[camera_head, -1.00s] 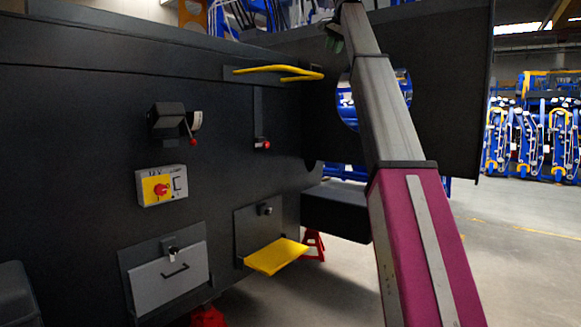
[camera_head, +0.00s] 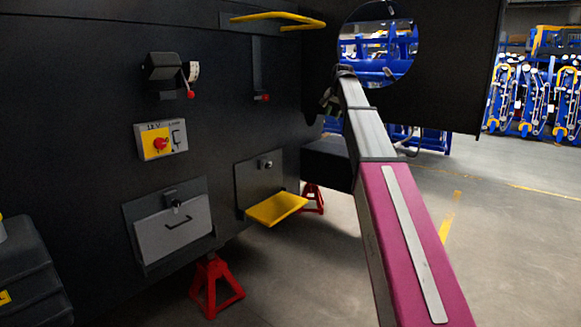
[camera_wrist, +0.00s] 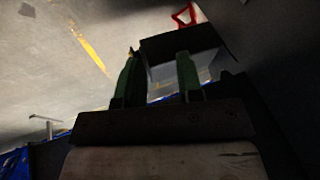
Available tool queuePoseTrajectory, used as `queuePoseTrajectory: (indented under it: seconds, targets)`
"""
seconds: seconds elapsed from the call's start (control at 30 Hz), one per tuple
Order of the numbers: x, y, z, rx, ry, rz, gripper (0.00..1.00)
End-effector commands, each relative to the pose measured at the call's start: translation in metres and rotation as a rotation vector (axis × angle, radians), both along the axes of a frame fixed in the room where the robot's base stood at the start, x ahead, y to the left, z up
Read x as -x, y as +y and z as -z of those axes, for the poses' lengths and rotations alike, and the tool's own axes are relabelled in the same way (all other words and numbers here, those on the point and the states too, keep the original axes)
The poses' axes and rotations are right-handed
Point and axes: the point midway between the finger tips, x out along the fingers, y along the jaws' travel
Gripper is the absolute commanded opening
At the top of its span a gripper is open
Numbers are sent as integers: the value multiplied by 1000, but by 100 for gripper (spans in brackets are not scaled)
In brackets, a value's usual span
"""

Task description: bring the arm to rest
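My arm, grey with a magenta section, reaches forward on the right of the head view. My gripper (camera_head: 330,98) is at its far end, small and dark, left of the round hole in the black panel. In the wrist view my gripper (camera_wrist: 158,78) shows two green fingers standing apart with a gap between them. Nothing is held between them. A dark box (camera_wrist: 185,48) lies beyond the fingers; in the head view this black box (camera_head: 328,163) is below my gripper, on the chassis side.
The black chassis wall (camera_head: 90,90) carries a red-knob lever (camera_head: 190,94), a yellow switch box (camera_head: 160,140), a grey drawer (camera_head: 173,230), a yellow step (camera_head: 276,208) and a yellow handrail (camera_head: 275,18). Red stands (camera_head: 215,285) are underneath. Open floor (camera_head: 500,240) lies to the right.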

Motion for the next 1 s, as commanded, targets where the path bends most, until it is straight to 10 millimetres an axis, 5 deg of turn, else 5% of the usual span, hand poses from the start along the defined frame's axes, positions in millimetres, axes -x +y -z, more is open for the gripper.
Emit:
queuePoseTrajectory:
  seconds: [0.1, 0.5, 1.0]
  targets:
    - [23, -1, 71, 25, 34, -35, 34]
    - [107, -3, 265, 102, 139, -165, 34]
    - [262, -7, 450, 178, 274, -348, 34]
